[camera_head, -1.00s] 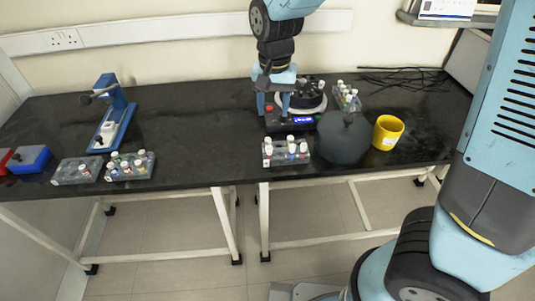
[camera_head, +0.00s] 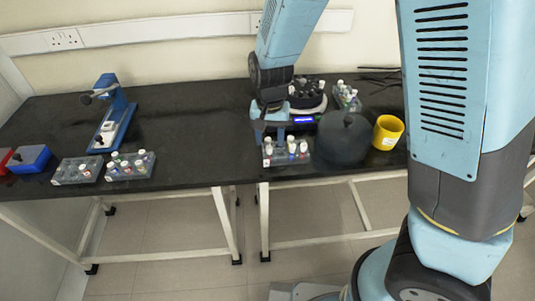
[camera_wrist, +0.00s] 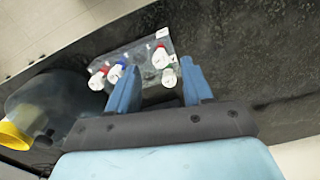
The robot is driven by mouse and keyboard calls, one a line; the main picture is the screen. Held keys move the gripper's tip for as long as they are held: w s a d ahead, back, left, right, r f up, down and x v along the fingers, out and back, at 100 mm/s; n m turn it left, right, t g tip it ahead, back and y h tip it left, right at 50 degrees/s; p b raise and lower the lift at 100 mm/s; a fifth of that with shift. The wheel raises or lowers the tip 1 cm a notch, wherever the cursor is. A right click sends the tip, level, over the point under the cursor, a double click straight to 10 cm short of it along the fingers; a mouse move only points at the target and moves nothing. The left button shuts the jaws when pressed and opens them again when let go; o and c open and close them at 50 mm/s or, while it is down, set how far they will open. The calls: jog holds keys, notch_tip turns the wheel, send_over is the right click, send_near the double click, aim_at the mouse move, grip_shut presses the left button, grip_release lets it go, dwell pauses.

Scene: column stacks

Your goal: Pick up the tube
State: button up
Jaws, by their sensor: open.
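A clear tube rack (camera_head: 288,161) stands near the table's front edge and holds several capped tubes. My gripper (camera_head: 269,130) is open above its left part. In the wrist view, my open fingers (camera_wrist: 160,82) point at the rack (camera_wrist: 138,54). A tube with a white and green cap (camera_wrist: 169,78) shows between the fingertips, nearer the right finger. A red-capped tube (camera_wrist: 160,58) lies just beyond it. A blue-capped tube (camera_wrist: 114,73) and another red-capped one (camera_wrist: 98,80) are by the left finger. Nothing is held. Which tube is meant, I cannot tell.
A dark round lid (camera_head: 343,140) stands right of the rack, with a yellow cup (camera_head: 387,132) beyond. A centrifuge (camera_head: 306,98) is behind, with another rack (camera_head: 347,98) beside it. Two racks (camera_head: 75,172) (camera_head: 130,167) and a blue device (camera_head: 112,115) stand at left. The table's middle-left is clear.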

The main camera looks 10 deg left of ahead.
aim_at(269, 147)
jog(key=shift+f, duration=1.95)
jog(key=shift+c, duration=0.4)
grip_shut()
